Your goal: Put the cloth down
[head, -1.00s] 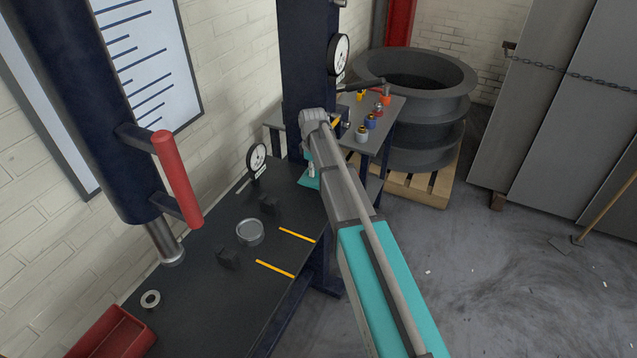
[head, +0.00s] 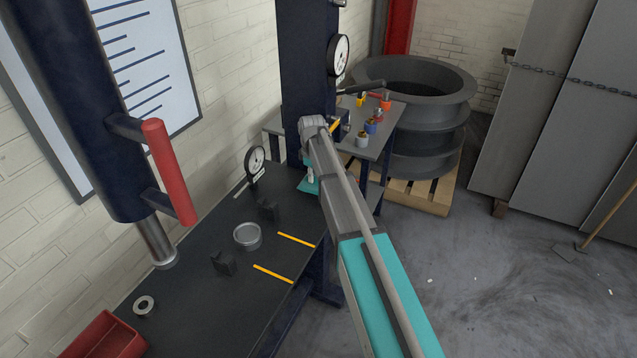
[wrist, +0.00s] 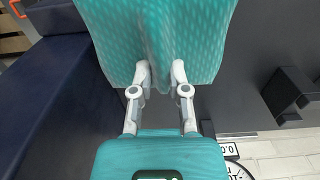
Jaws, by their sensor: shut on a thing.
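The cloth (wrist: 195,35) is teal with pale flecks and fills the upper middle of the wrist view. My gripper (wrist: 158,75) is shut on it, with a bunched fold between the two white fingers. In the head view, my gripper (head: 310,174) is mostly behind my arm, at the far end of the dark bench (head: 195,310) near the navy column. A small teal patch of cloth (head: 308,187) shows there. I cannot tell whether the cloth touches the bench top.
On the bench are a dial gauge (head: 255,162), a round metal dish (head: 247,236), dark blocks (head: 224,263), yellow strips (head: 273,273), a metal ring (head: 144,305) and a red bin (head: 105,338). A side table (head: 378,140) holds several small coloured items. Bare bench lies around the dish.

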